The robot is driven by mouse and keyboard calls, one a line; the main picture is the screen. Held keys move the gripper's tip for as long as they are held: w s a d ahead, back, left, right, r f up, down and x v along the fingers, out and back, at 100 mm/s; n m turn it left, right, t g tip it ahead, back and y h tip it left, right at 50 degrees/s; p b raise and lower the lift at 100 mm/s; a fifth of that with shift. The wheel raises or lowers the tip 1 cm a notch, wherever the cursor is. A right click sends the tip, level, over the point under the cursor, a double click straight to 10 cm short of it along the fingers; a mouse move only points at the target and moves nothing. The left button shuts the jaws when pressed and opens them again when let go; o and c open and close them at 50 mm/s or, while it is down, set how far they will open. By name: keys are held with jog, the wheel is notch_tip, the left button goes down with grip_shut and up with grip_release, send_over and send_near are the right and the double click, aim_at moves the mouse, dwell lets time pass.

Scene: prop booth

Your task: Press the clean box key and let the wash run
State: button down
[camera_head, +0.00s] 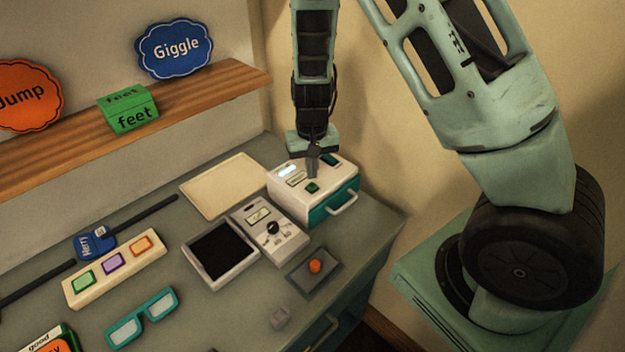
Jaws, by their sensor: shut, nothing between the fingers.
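The clean box (289,206) is a white box with a teal front drawer and a silver handle, at the back right of the counter. Its top carries a small lit strip, a labelled plate and a green key (312,187). A dark green patch also shows on its top, right of my gripper. My gripper (312,174) is shut and empty, pointing down over the box top. Its tips are just above or at the green key; I cannot tell whether they touch it.
Left of the box lie a cream panel (222,184), a control unit with a black knob (272,228) and a dark-screened tray (222,249). An orange button (315,266) sits in front. A three-button strip (115,268) and teal glasses (143,318) are further left. A wooden shelf (190,97) runs above.

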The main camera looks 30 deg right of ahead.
aim_at(312, 185)
notch_tip(312, 185, up, 5)
jog(key=p, duration=0.4)
dwell(0.6)
jog(key=s+a+r+n+y+b, duration=0.1)
jog(key=s+a+r+n+b, duration=0.15)
jog(key=s+a, duration=0.4)
jog(key=s+a+r+n+y+b, duration=0.1)
jog(key=s+a+n+b, duration=0.25)
jog(key=a, duration=0.55)
jog(key=s+a+n+b, duration=0.2)
jog(key=s, duration=0.5)
jog(key=s+a+r+n+h+b, duration=0.1)
jog(key=s+n+b, duration=0.2)
jog(key=s, duration=0.4)
jog(key=shift+s+a+r+n, duration=0.25)
jog(key=shift+s+a+n, duration=0.05)
jog(key=shift+s+a, duration=0.1)
dwell(2.6)
